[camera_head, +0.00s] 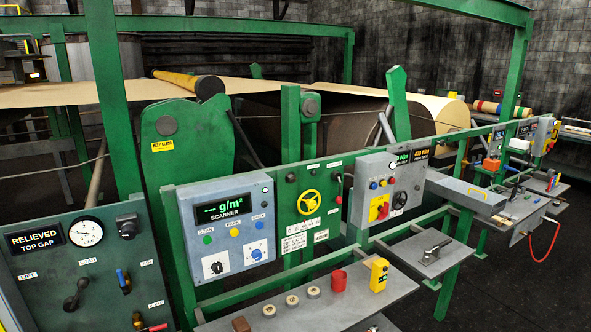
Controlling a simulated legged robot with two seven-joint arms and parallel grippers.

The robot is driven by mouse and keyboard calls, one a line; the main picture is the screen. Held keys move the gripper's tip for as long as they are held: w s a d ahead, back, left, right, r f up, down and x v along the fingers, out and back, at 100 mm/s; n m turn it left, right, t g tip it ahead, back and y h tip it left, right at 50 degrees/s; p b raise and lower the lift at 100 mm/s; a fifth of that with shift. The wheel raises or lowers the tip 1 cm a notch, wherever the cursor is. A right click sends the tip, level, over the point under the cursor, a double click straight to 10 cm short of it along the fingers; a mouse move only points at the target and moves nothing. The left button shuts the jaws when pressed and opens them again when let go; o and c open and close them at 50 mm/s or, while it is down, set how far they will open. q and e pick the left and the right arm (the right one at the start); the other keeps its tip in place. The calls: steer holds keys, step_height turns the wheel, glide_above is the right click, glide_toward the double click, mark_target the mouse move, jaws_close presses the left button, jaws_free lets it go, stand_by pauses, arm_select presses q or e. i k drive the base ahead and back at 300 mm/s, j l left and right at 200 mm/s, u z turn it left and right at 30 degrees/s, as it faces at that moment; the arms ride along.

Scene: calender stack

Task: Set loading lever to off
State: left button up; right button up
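Neither of my grippers is in view. A dark green panel (50,268) at the lower left has a display (34,239) reading "RELIEVED TOP GAP". A black-knobbed lever (76,294) sits low on this panel, near a label that seems to read "LIFT". To its right is a small lever with a blue grip (122,281). A red-handled lever (152,327) is cut off by the bottom edge.
A round gauge (86,233) is on the same panel. A grey scanner box (228,226) stands to its right, beside a yellow handwheel (309,202). A grey shelf (335,304) below holds a red cup (339,281) and a yellow box (379,274). Dark floor is clear at lower right.

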mark_target(83, 283)
steer(key=u, duration=1.4)
